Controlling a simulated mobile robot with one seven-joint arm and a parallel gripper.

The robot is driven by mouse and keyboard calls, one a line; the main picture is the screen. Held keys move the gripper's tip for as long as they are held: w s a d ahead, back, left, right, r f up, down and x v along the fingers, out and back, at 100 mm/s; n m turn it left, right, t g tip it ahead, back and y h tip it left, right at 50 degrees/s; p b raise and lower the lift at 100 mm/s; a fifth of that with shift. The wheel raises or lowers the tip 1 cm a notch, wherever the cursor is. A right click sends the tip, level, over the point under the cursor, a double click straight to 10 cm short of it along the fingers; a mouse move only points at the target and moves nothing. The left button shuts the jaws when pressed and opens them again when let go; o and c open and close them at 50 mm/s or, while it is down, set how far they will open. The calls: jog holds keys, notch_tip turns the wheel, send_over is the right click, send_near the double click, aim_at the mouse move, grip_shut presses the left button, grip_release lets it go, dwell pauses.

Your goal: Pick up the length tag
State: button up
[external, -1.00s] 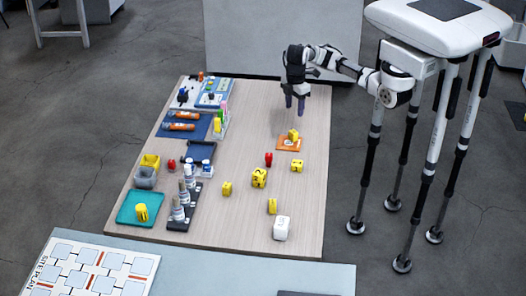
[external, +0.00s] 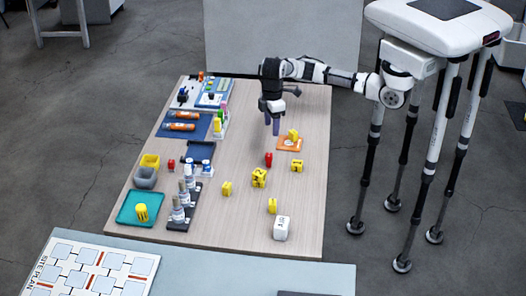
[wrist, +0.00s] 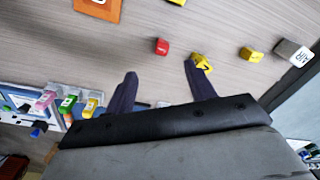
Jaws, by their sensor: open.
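I cannot tell by its lettering which piece is the length tag. Candidates are several small yellow blocks on the table, among them a yellow block with black markings (external: 259,177), which the wrist view also shows (wrist: 203,63) by the right finger. Pink, green and yellow upright tags stand in a rack (external: 221,122) and show at left in the wrist view, the pink tag (wrist: 46,100) among them. My gripper (external: 272,128) is open and empty above the table, pointing down. Its two dark fingers (wrist: 160,70) stand apart, with a red piece (wrist: 162,46) seen beyond the gap.
An orange mat (external: 283,146) holds a yellow block. Blue trays, grey and yellow bins (external: 145,178), a teal tray (external: 127,220) and a dark bottle rack (external: 181,220) fill the left side.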

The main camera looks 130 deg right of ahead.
jog(key=w+a+m, duration=0.3)
jog(key=w+a, duration=0.7)
jog(key=m, duration=0.2)
send_over(272, 202)
jog(key=f, duration=0.9)
jog(key=shift+d+b, duration=0.25)
jog(key=shift+b, duration=0.1)
jog(key=shift+a+f, duration=0.2)
jog(key=shift+f, duration=2.5)
jog(key=shift+c, duration=0.2)
jog(key=c, duration=1)
